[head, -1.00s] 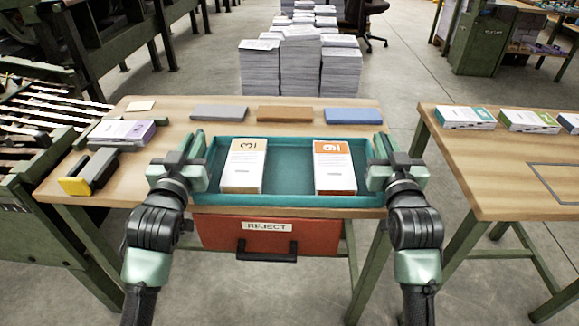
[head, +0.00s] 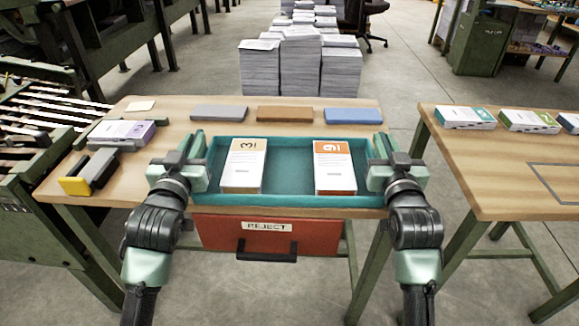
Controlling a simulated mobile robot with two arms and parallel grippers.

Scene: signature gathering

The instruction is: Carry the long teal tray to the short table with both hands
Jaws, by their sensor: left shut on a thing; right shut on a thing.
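The long teal tray (head: 288,201) is at the front of the wooden table before me. It holds two stacks of printed sheets, one marked 3 (head: 243,168) on the left and one marked 6 or 9 (head: 335,168) on the right. My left gripper (head: 196,166) is shut on the tray's left end. My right gripper (head: 380,166) is shut on its right end. I cannot tell whether the tray rests on the table or is slightly raised. Which table is the short one is not marked; another wooden table (head: 500,180) stands at the right.
Grey (head: 219,112), brown (head: 285,114) and blue (head: 353,115) blocks lie behind the tray. A purple-edged stack (head: 122,133) and a yellow-ended tool (head: 88,172) are at the left. A red REJECT drawer (head: 270,240) hangs below. A floor gap separates the two tables.

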